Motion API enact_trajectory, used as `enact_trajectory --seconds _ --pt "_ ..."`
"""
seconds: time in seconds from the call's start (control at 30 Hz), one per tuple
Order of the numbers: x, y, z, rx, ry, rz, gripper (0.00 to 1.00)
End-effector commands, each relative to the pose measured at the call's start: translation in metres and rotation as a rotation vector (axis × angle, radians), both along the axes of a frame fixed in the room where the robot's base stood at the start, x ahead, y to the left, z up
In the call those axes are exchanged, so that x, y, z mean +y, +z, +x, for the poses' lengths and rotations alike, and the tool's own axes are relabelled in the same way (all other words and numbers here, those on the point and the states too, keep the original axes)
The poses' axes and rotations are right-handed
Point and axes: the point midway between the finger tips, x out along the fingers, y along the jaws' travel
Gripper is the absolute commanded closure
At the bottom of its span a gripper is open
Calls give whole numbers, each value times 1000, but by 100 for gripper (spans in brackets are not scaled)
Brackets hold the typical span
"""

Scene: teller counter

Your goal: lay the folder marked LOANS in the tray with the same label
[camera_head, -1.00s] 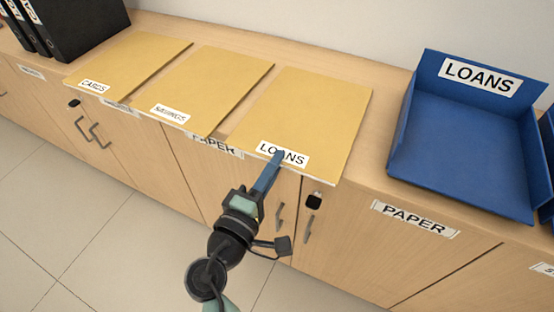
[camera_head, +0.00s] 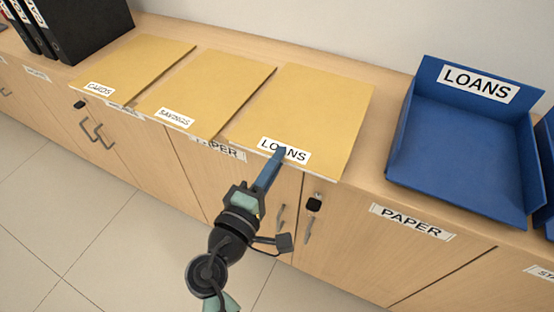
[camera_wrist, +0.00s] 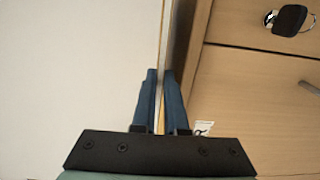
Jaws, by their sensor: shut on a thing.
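The LOANS folder (camera_head: 310,110) is a yellow folder lying flat on the counter, with its white label at the front edge. My gripper (camera_head: 279,153) is shut on the front edge of this folder, at the label.
The SAVINGS folder (camera_head: 208,85) and the CARDS folder (camera_head: 135,68) lie to the left. Black binders (camera_head: 85,28) stand at the far left. Part of another blue tray (camera_head: 547,140) shows at the right edge. Cabinet doors with handles (camera_head: 314,204) are below the counter.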

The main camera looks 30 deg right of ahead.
Motion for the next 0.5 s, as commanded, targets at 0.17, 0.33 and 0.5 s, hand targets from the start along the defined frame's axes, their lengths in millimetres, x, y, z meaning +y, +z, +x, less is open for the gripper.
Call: enact_trajectory --seconds 0.17,0.33,0.5 --pt "0 3 0 -1 0 -1 100" --pt "5 5 -3 1 2 -1 100" --pt "23 15 -17 2 2 0 100"
